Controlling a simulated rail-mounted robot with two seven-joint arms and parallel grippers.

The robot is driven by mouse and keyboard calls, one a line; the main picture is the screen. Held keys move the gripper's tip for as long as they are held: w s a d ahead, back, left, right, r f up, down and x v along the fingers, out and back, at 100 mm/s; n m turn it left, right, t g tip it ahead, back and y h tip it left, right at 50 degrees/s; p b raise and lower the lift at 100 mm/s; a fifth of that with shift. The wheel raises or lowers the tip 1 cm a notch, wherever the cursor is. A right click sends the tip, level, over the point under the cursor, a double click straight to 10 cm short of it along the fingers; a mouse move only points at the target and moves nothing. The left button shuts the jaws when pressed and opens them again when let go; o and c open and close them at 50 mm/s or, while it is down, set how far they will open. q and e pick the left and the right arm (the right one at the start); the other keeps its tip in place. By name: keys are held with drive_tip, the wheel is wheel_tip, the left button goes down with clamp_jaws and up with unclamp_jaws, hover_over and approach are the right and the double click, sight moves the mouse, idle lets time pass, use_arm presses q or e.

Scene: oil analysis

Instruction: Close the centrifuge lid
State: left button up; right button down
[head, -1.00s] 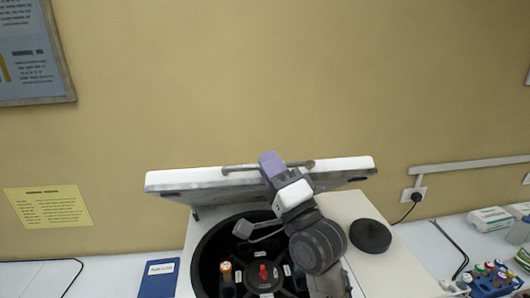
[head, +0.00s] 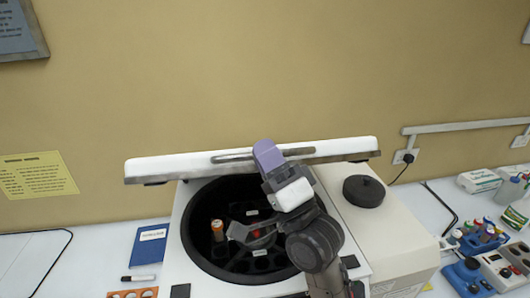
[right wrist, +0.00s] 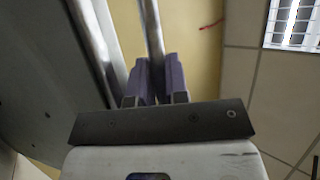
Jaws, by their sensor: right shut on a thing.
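The centrifuge (head: 187,225) stands in the middle of the head view, with its dark round bowl open. Its white-edged lid (head: 165,170) is raised above the back of the bowl and seen nearly edge-on. A metal bar handle (head: 232,157) runs along the lid edge facing me. My right gripper (head: 267,153), with purple fingers, is shut on this handle. The right wrist view shows the bar (right wrist: 152,35) between the two fingers (right wrist: 155,80). My right arm hides part of the bowl. An orange-capped tube (head: 217,229) sits in the rotor. My left gripper is not in view.
A black round knob (head: 364,191) sits on the housing right of the bowl. A blue booklet (head: 149,244), a marker (head: 138,278) and an orange rack (head: 133,293) lie at left. A blue tube rack (head: 480,240) stands at right. The wall is close behind.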

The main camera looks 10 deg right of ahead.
drive_tip(key=c, duration=1.4)
unclamp_jaws()
drive_tip(key=b+v, duration=0.3)
drive_tip(key=v, duration=1.1)
drive_tip(key=shift+w, duration=0.1)
